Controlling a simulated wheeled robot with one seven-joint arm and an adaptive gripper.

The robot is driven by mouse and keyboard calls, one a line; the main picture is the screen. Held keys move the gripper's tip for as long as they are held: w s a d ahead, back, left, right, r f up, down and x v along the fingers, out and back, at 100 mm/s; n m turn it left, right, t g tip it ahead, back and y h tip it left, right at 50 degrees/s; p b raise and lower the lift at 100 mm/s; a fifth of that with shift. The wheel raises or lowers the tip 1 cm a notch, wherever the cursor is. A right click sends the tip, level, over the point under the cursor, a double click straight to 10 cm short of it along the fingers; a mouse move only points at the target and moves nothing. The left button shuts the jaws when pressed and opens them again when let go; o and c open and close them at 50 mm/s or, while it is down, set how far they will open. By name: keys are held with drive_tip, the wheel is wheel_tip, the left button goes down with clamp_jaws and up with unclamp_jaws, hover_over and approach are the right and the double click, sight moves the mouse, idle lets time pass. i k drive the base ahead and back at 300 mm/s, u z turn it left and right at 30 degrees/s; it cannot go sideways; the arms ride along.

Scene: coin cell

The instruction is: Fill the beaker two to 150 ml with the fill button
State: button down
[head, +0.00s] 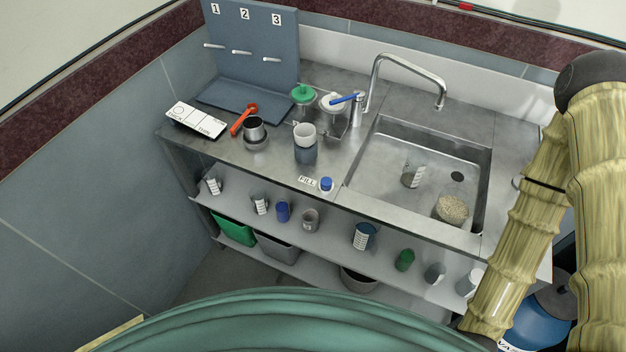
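The blue fill button (326,184) sits on the counter's front edge, just right of a white FILL label (306,181). A clear beaker with white markings (411,176) stands in the sink (373,185), near the faucet's spout (440,100). No water stream shows, and its fill level is too small to read. More marked beakers stand on the shelf below: two at the left (213,186) (260,204) and one with blue contents (364,237). I cannot tell which is beaker two. My arm is at the right; my gripper does not show.
A bowl of grainy material (451,208) is in the sink's front right. A panel numbered 1 to 3 (250,45) stands at the back left. Cups (304,134), an orange spoon (243,120) and a green-lidded jar (302,97) crowd the left counter.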

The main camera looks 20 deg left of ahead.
sight(326, 183)
drive_tip(key=u, duration=3.25)
drive_tip(key=k, duration=1.55)
drive_tip(key=z, duration=0.55)
